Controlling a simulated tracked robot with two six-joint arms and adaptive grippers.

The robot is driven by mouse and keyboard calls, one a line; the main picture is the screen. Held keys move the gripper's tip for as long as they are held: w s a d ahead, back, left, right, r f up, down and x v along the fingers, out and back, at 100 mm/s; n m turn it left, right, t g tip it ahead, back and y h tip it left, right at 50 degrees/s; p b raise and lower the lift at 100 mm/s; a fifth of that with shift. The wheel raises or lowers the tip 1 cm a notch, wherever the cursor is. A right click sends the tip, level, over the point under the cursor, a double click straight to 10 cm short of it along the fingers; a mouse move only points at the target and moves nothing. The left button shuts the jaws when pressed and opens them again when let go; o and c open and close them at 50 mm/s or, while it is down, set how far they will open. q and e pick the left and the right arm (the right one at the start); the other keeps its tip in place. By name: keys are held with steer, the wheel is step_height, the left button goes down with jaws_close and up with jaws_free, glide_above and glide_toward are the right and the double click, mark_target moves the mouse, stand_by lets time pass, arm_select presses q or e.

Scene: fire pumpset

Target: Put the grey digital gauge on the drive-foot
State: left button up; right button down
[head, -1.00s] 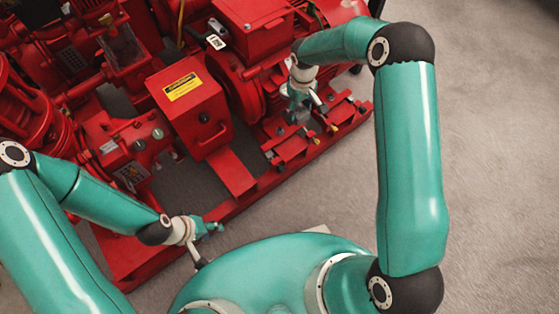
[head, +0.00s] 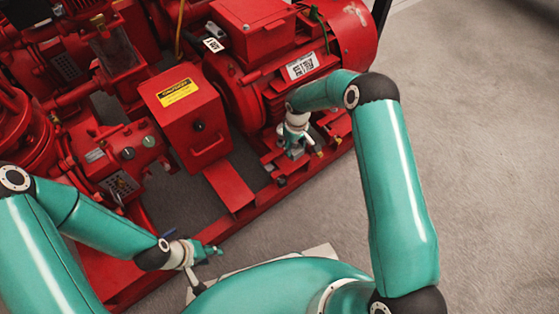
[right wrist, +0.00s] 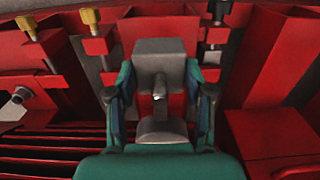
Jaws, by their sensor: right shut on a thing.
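The grey digital gauge (right wrist: 160,62) is a blocky grey body with a small shaft, between the teal fingers of my right gripper (right wrist: 160,90) in the right wrist view. My right gripper is shut on it. In the head view my right gripper (head: 296,150) is low beside the red motor's base, close to the foot brackets; the gauge is barely visible there. The drive-foot appears to be among the red foot blocks (head: 272,170) under the motor; whether the gauge touches it I cannot tell. My left gripper (head: 212,252) is near the base rail at lower left, its opening unclear.
A red box with a yellow label (head: 190,115) stands left of the motor (head: 320,55). Screws with yellow (right wrist: 90,18) and black (right wrist: 218,10) heads rise from the red brackets around the gauge. Grey floor (head: 480,130) is open at right.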

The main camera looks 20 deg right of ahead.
steer(key=shift+w+f+b, duration=0.1)
steer(key=shift+f+b, duration=0.65)
steer(key=shift+f, duration=2)
steer(key=shift+f, duration=0.1)
steer(key=shift+c, duration=2.2)
jaws_free()
